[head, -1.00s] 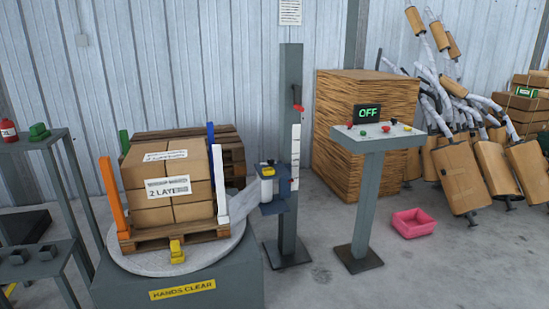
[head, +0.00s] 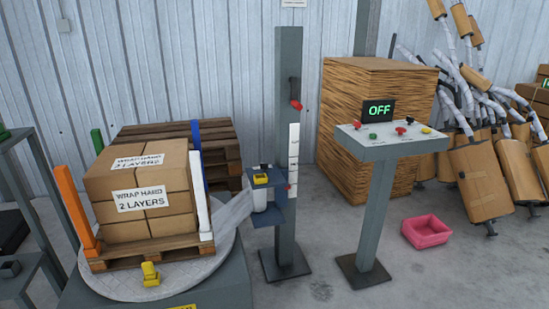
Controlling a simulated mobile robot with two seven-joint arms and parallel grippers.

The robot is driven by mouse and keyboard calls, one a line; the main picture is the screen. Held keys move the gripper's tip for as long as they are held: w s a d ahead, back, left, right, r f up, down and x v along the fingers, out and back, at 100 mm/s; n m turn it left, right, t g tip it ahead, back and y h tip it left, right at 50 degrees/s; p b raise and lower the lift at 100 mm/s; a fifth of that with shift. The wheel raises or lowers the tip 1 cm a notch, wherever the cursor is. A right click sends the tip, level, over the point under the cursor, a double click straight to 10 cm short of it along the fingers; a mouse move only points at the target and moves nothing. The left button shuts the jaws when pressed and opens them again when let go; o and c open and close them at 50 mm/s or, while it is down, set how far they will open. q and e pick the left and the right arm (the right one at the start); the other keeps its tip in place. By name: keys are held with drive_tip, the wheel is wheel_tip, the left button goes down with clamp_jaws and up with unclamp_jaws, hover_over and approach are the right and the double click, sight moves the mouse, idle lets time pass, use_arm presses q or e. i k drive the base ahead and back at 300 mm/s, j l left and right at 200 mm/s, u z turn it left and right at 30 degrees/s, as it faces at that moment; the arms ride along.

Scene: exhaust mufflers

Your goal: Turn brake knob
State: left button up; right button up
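No part is plainly marked as the brake knob. A film carriage (head: 267,211) on the grey mast (head: 288,150) carries a white roll (head: 267,195) and a yellow-and-black part (head: 261,179) on top, which may be the knob. A strip of film (head: 234,211) runs from the roll towards the boxes. A red-ended dark handle (head: 296,105) sits higher on the mast. A control panel (head: 375,151) at right has red, green and yellow controls and a display (head: 378,109) reading OFF. Neither of my grippers is in view.
Stacked cartons (head: 143,190) sit on a pallet on a round turntable (head: 215,265), with orange, green, blue and white corner posts. A yellow pedal-like piece (head: 150,274) is at its front. A pink bin (head: 426,231) is on the floor at right. Floor between mast and panel is clear.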

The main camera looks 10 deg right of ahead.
sight(265, 166)
drive_tip(key=i+l, duration=0.3)
drive_tip(key=i+l+z, duration=0.15)
drive_tip(key=i+l, duration=0.15)
drive_tip(key=i, duration=0.15)
